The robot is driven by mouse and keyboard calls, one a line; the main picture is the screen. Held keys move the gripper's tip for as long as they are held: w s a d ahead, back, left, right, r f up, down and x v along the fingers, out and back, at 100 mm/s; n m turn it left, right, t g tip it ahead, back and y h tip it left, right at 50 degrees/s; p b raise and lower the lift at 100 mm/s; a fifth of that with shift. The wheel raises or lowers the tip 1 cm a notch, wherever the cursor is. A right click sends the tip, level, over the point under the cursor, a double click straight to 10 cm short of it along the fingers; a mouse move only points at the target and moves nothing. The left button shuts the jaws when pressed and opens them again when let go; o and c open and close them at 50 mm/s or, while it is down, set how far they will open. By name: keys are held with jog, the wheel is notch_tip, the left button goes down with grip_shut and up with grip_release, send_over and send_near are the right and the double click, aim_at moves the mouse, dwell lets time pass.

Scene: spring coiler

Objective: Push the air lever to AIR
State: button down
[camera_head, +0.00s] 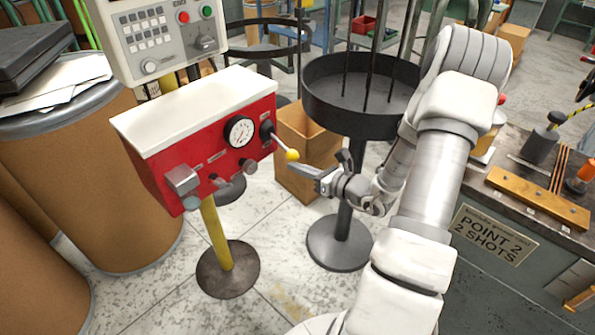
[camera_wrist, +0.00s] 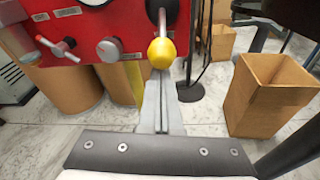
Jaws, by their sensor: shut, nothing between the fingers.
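The red air box (camera_head: 212,135) with a white top stands on a yellow post. Its lever (camera_head: 282,144) has a yellow ball knob (camera_head: 292,155) and sticks out from the right end of the front face, beside a round gauge (camera_head: 239,131). In the wrist view the yellow knob (camera_wrist: 161,53) is straight ahead, just beyond the fingertips. My gripper (camera_head: 301,169) is shut and empty, close by the knob; in the wrist view its closed fingers (camera_wrist: 160,84) point at the knob's underside. I cannot tell whether they touch. The lever's labels are too small to read.
A control panel (camera_head: 160,42) stands behind the box. A black round tray stand (camera_head: 357,110) and an open cardboard box (camera_head: 300,135) are behind my gripper. A workbench (camera_head: 500,235) is at right, brown drums (camera_head: 100,165) at left. Floor below the box is partly clear.

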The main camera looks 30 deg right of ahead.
aim_at(293, 154)
jog(key=shift+r, duration=0.1)
jog(key=shift+s+r+g+p, duration=0.15)
jog(key=shift+r+g+p, duration=0.15)
jog(key=shift+p, duration=0.55)
jog(key=shift+s+d+r+h+p, duration=0.1)
jog(key=shift+r+h+p, duration=0.2)
jog(key=shift+p, duration=0.35)
jog(key=r+g+p, duration=0.1)
jog(key=p, duration=0.1)
jog(key=r+g+p, duration=0.1)
jog(key=p, duration=0.2)
jog(key=r+g+h+p, duration=0.1)
jog(key=r+p, duration=0.1)
jog(key=p, duration=0.1)
jog(key=shift+s+d+r, duration=0.1)
jog(key=shift+s, duration=0.25)
jog(key=shift+w+r+g+h+p, duration=0.1)
jog(key=shift+r+g+h+p, duration=0.5)
jog(key=shift+r+g+p, duration=1.7)
jog(key=shift+f+t+p, duration=0.45)
jog(key=shift+t+p, duration=0.2)
jog(key=shift+t, duration=0.15)
jog(key=shift+f, duration=0.1)
